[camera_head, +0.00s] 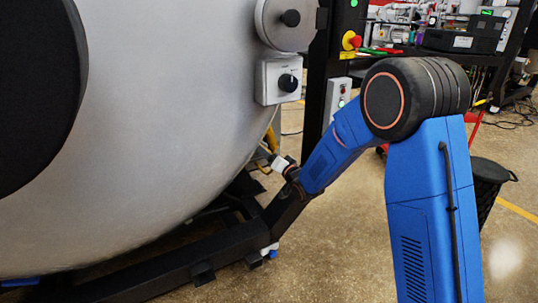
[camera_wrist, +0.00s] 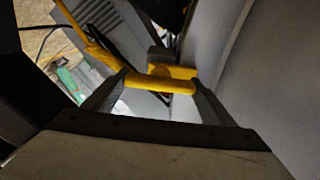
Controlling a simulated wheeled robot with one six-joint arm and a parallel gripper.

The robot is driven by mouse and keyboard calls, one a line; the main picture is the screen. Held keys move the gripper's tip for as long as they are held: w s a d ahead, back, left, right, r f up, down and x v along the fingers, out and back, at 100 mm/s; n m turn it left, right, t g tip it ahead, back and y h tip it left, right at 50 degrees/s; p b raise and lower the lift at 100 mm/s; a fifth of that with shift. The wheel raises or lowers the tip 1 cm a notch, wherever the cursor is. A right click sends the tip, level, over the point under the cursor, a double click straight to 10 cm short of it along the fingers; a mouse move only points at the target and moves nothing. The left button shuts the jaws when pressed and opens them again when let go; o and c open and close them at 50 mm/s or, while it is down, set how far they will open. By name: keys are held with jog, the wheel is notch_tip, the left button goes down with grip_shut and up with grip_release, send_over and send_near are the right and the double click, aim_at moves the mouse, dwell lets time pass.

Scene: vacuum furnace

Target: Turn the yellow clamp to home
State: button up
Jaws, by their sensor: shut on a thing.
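The yellow clamp (camera_wrist: 160,84) shows in the wrist view as a yellow bar with a yellow block behind it, close to the grey curved wall. My gripper (camera_wrist: 160,80) has one finger at each end of the bar and is shut on it. In the head view the yellow clamp (camera_head: 271,138) shows as a small yellow piece under the furnace's right edge. My gripper (camera_head: 274,160) reaches it from the right. The fingertips and most of the clamp are too small or hidden there.
The big grey furnace body (camera_head: 180,120) fills the left. A white box with a black knob (camera_head: 288,82) sits above my gripper. A black frame (camera_head: 170,268) runs below. A dark bin (camera_head: 487,185) stands at the right. Floor (camera_head: 340,255) is open in front.

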jog(key=shift+f, duration=0.1)
dwell(0.3)
jog(key=o, duration=1)
jog(key=shift+o, duration=0.2)
jog(key=v, duration=1.7)
jog(key=shift+s+d, duration=0.2)
jog(key=shift+d, duration=0.1)
